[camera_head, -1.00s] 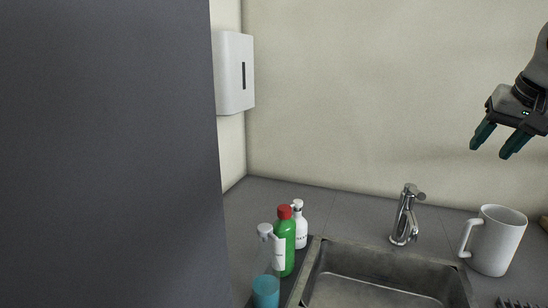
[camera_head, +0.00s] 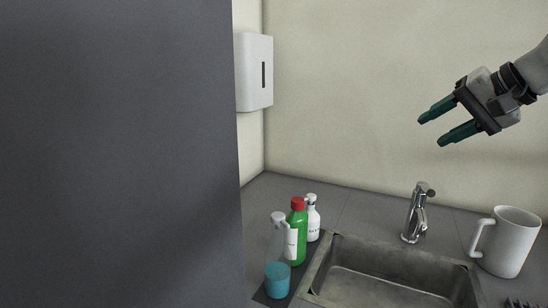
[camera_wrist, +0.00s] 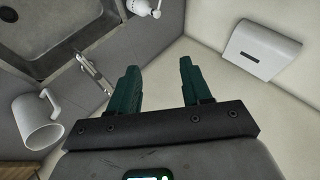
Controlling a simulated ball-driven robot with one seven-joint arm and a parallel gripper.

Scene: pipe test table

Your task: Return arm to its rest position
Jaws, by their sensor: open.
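My gripper (camera_head: 430,130) is in the upper right of the head view, raised above the faucet and counter. Its two dark green fingers point left and slightly down. They are apart, with nothing between them. In the wrist view my gripper (camera_wrist: 160,75) shows open and empty, with the wall corner beyond its fingers. My arm runs out of the head view at the right edge.
A sink (camera_head: 390,285) with a faucet (camera_head: 416,212) lies below. A white mug (camera_head: 506,242) stands right; a green bottle (camera_head: 297,235), white bottle (camera_head: 313,218) and blue-based bottle (camera_head: 278,275) stand left. A dispenser (camera_head: 255,72) hangs on the wall. A grey panel (camera_head: 115,150) fills the left.

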